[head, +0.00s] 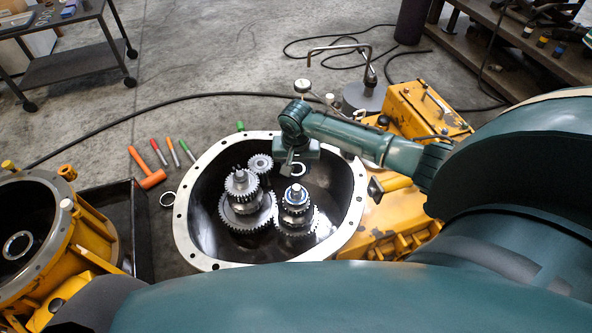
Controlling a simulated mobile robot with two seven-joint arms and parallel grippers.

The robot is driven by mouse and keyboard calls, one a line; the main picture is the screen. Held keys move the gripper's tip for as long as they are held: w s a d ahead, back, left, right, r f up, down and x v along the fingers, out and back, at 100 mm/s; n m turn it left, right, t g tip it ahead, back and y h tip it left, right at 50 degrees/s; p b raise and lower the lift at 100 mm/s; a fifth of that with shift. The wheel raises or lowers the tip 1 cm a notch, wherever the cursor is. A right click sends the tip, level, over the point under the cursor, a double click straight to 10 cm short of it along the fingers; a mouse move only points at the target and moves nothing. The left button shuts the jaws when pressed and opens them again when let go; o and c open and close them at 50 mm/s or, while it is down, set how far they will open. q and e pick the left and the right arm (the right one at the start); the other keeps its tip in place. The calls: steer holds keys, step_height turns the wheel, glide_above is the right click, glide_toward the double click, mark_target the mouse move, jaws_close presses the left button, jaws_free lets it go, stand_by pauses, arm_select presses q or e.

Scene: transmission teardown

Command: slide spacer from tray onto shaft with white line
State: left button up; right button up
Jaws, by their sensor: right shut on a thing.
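My right gripper (289,167) reaches in from the right over the open housing (184,220) and points down. It is shut on a pale ring, the spacer (299,170), which shows just right of the fingertips. Below the gripper, apart from the spacer, stands a geared shaft (296,192) with a bright top and a bluish band. Another geared shaft (241,178) stands to its left, with a small gear (260,164) behind it. I cannot clearly tell which shaft carries a white line. The dark tray (142,240) lies left of the housing. My left gripper is not in view.
Another ring (167,199) lies between tray and housing. A yellow housing (85,225) stands at left; yellow casings (425,108) stand at right. Open floor lies beyond.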

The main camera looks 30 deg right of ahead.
steer(key=shift+f+b, duration=1.3)
steer(key=shift+b, duration=0.3)
steer(key=shift+f+b, duration=0.85)
steer(key=shift+b, duration=0.3)
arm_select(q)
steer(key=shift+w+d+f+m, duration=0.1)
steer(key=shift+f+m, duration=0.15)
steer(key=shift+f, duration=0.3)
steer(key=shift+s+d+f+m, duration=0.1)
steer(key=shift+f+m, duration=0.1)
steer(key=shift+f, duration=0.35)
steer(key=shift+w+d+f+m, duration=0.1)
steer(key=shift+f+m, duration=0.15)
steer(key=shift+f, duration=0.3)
arm_select(e)
steer(key=shift+f, duration=0.75)
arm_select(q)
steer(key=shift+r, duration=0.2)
arm_select(e)
steer(key=shift+s+f+p, duration=0.1)
steer(key=shift+s+p, duration=0.05)
steer(key=shift+p, duration=0.3)
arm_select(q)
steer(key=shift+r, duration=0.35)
arm_select(e)
steer(key=shift+f, duration=0.1)
